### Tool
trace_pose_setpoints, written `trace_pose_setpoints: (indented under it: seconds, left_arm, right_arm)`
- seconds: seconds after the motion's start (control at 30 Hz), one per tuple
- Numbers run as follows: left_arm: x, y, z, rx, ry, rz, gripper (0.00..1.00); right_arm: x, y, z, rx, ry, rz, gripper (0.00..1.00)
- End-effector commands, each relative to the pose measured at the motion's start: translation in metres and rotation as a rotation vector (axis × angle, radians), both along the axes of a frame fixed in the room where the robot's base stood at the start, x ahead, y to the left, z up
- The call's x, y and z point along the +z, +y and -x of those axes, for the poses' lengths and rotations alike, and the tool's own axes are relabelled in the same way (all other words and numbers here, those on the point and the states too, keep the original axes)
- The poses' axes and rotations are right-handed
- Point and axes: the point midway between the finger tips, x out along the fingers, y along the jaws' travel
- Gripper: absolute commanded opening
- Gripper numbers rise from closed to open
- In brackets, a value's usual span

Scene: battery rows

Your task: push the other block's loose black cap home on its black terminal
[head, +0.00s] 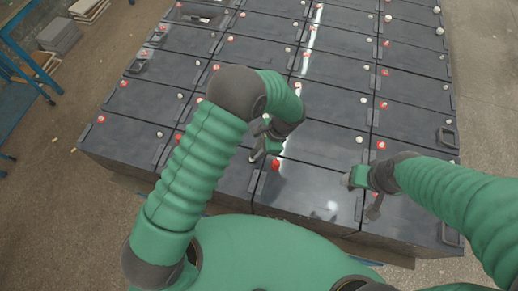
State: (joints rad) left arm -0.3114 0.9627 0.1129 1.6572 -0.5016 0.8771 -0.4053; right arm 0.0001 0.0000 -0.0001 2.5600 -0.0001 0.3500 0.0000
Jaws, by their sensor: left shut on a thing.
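My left gripper (257,155) is low over the front row of dark battery blocks, just left of a red cap (276,164) on a front block (310,185). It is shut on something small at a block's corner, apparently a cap. The fingers hide most of it, and I cannot tell how it sits on the terminal. My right gripper (362,192) is low over the right part of the same front row. Its fingers are too small and partly covered to tell open from shut. No cap is clearly visible in it.
Several rows of dark blocks carry red caps and pale grey caps, such as the pale one (359,140) behind my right gripper. Dark handles (447,137) stand along the right side. A blue frame (22,62) and grey slabs (60,38) are at the left, with open floor between.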

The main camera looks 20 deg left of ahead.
Motion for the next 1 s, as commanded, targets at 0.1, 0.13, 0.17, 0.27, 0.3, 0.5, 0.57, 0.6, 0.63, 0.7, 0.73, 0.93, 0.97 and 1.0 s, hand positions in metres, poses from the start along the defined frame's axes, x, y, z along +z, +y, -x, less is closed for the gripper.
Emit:
trace_pose_setpoints:
  seconds: [0.1, 0.13, 0.17, 0.27, 0.3, 0.5, 0.57, 0.6, 0.63, 0.7, 0.73, 0.93, 0.97, 1.0]
  left_arm:
    - [0.000, 0.000, 0.000, 0.000, 0.000, 0.000, 0.00]
    - [0.000, 0.001, 0.000, 0.000, 0.001, 0.000, 0.00]
    - [0.000, 0.001, 0.000, 0.000, 0.001, 0.000, 0.00]
    - [-0.001, 0.001, 0.000, 0.000, 0.001, 0.000, 0.00]
    - [-0.001, 0.001, 0.000, 0.000, 0.001, 0.000, 0.00]
    - [-0.006, 0.003, 0.000, 0.000, 0.001, -0.001, 0.00]
    - [-0.008, 0.004, 0.000, 0.000, 0.001, -0.001, 0.00]
    - [-0.009, 0.005, 0.000, 0.000, 0.001, -0.001, 0.00]
    - [-0.009, 0.005, 0.001, 0.000, 0.001, -0.001, 0.00]
    - [-0.011, 0.006, 0.001, 0.000, 0.001, -0.001, 0.00]
    - [-0.012, 0.007, 0.001, 0.000, 0.001, -0.001, 0.00]
    - [-0.013, 0.008, 0.000, 0.000, 0.001, -0.001, 0.00]
    - [-0.013, 0.008, 0.000, 0.000, 0.001, -0.001, 0.00]
    - [-0.013, 0.008, 0.001, 0.000, 0.001, -0.001, 0.00]
  right_arm:
    - [0.000, 0.000, 0.000, 0.000, 0.000, 0.000, 0.69]
    - [0.000, 0.000, 0.000, 0.000, 0.000, 0.000, 0.69]
    - [0.000, 0.000, 0.000, 0.000, 0.000, 0.000, 0.69]
    - [0.000, 0.000, 0.000, 0.000, 0.000, 0.000, 0.69]
    - [-0.001, 0.000, 0.000, 0.000, 0.000, 0.000, 0.69]
    - [-0.004, 0.000, 0.000, 0.000, 0.000, 0.000, 0.69]
    - [-0.005, 0.000, 0.000, 0.000, 0.000, 0.000, 0.69]
    - [-0.005, 0.000, 0.000, 0.000, 0.000, 0.000, 0.69]
    - [-0.006, 0.000, 0.000, 0.000, 0.000, 0.000, 0.69]
    - [-0.007, 0.000, 0.000, 0.000, 0.000, 0.000, 0.69]
    - [-0.007, 0.000, 0.000, 0.000, 0.000, 0.000, 0.69]
    - [-0.008, 0.000, 0.000, 0.000, 0.000, 0.000, 0.69]
    - [-0.008, 0.000, 0.000, 0.000, 0.000, 0.000, 0.69]
    - [-0.008, 0.000, 0.000, 0.000, 0.000, 0.000, 0.69]
